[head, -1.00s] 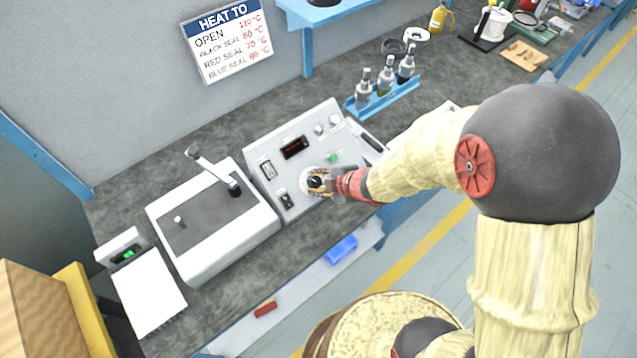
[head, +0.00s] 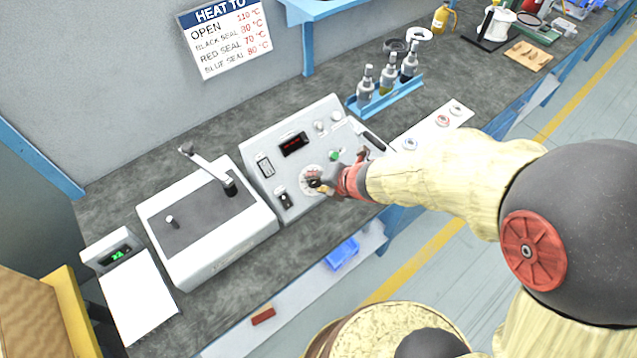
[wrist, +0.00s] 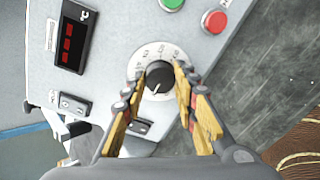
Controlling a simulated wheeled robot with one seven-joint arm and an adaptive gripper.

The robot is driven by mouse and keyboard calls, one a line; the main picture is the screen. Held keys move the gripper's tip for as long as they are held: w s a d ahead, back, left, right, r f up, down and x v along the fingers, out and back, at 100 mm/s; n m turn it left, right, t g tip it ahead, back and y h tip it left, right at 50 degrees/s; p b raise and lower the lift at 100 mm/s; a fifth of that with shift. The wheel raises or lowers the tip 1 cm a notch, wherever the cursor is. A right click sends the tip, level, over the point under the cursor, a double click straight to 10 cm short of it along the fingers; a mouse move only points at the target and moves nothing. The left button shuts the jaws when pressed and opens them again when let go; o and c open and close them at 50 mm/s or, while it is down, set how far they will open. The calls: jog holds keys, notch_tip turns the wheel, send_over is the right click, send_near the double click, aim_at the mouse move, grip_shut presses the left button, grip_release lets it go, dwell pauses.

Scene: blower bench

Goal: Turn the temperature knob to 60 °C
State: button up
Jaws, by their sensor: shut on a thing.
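The temperature knob (wrist: 159,78) is black and round, on a pale dial with printed numbers (wrist: 143,58) on the sloped grey control panel. A light pointer line shows on the knob, toward its lower edge in the wrist view. The dial numbers are too small to read surely. My gripper (wrist: 160,73) has one yellow-padded finger on each side of the knob and is shut on it. In the head view my gripper (head: 317,183) covers the knob, and part of the dial (head: 309,173) shows beside it. The red display (head: 293,144) is lit but unreadable.
A green button (wrist: 172,3) and a red button (wrist: 215,20) lie near the dial. A rocker switch (head: 284,198) is close to my gripper. A white machine with a lever (head: 215,255) stands left of the panel; a blue bottle rack (head: 388,97) stands behind right.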

jog(key=n+b, duration=0.3)
jog(key=n, duration=0.2)
jog(key=shift+f, duration=0.15)
jog(key=shift+s+n+b, duration=0.1)
jog(key=shift+n+b, duration=1)
jog(key=shift+n, duration=1.2)
jog(key=o, duration=1.1)
jog(key=shift+t, duration=0.3)
jog(key=shift+o, duration=0.2)
jog(key=v, duration=1.2)
jog(key=shift+a+r, duration=0.2)
